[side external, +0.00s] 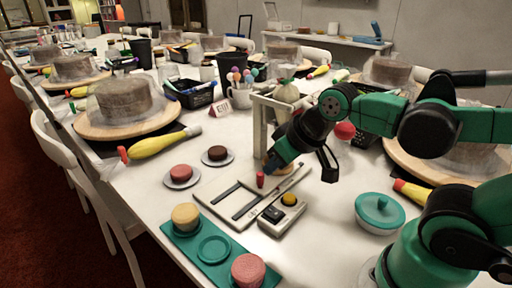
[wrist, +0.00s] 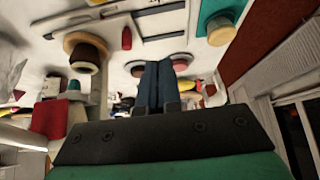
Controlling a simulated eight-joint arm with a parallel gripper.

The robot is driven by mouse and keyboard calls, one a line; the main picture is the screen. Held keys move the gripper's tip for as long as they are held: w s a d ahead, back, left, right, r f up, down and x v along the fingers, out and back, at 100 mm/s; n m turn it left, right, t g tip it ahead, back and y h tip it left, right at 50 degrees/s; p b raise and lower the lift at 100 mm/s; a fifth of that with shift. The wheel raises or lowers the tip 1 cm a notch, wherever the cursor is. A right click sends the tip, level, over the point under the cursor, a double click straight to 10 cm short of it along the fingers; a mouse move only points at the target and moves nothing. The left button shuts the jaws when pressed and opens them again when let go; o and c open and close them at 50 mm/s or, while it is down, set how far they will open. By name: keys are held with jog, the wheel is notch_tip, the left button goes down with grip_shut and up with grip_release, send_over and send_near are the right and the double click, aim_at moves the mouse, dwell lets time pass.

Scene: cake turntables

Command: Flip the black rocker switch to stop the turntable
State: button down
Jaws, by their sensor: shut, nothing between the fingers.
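The black rocker switch (side external: 273,214) is on top of a small pale control box, beside a round yellow button (side external: 289,199). The box sits near the table's front, and nothing touches the switch. My gripper (side external: 269,169) is above and behind the box, by an upright red knob (side external: 261,180) on a slotted pale board. Its dark blue fingers (wrist: 157,85) are together and empty in the wrist view. A wooden round base with a brown top (wrist: 87,52) stands near a pale post there. I cannot make out the switch in the wrist view. Which turntable it controls is unclear.
A pale frame (side external: 259,125) stands beside my gripper. A teal tray (side external: 207,262) with small cakes is front left; a teal lidded bowl (side external: 380,212) is right. Large cakes stand on wooden turntables, such as one at left (side external: 91,130).

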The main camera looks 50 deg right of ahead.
aim_at(264, 212)
jog(key=shift+r, duration=0.1)
dwell(0.3)
jog(key=r+g, duration=0.1)
jog(key=g, duration=0.1)
jog(key=w+r+g, duration=0.1)
jog(key=g, duration=0.1)
jog(key=w+r+g, duration=0.1)
jog(key=g, duration=0.1)
jog(key=shift+a+r+g, duration=0.15)
jog(key=shift+r+g, duration=0.15)
jog(key=shift+g, duration=0.1)
notch_tip(264, 212, down, 14)
dwell(0.8)
